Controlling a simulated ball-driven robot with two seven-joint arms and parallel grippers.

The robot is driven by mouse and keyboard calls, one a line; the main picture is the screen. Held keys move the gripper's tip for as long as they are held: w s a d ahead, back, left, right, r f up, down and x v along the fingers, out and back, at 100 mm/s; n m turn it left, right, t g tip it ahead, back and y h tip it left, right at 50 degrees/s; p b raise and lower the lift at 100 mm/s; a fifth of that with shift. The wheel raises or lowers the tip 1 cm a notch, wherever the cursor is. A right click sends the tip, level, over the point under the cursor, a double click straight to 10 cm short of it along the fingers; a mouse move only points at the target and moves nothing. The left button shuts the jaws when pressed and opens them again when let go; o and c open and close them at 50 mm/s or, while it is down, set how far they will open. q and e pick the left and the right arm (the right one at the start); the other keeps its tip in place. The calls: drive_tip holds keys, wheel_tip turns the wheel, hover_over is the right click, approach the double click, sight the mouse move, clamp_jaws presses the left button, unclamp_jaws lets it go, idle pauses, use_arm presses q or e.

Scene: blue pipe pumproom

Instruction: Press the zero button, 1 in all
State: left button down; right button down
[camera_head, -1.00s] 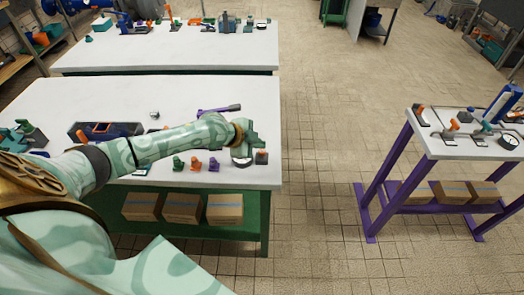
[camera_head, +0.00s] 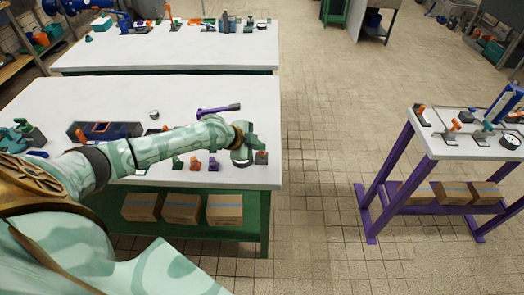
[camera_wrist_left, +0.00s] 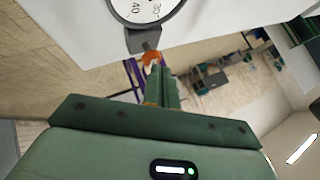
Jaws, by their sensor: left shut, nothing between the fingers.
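In the head view the left gripper (camera_head: 244,156) hangs low over the bench's right front corner and hides most of the gauge. A small orange-topped block (camera_head: 261,157) stands just right of it. My right gripper is not in view.
Small green, orange and purple pieces (camera_head: 196,163) stand left of the gripper. A purple-handled tool (camera_head: 218,109) lies behind it. The white bench (camera_head: 200,90) ends just to the right. A purple-framed table (camera_head: 455,150) stands farther right across open floor.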

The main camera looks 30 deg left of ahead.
use_arm(q)
drive_tip(key=shift+f+b, duration=0.5)
drive_tip(key=shift+f, duration=0.2)
idle(0.4)
idle(0.3)
drive_tip(key=shift+r+p, duration=1.1)
drive_tip(key=shift+r, duration=0.25)
wheel_tip(320, 180, up, 5)
drive_tip(key=p, duration=0.4)
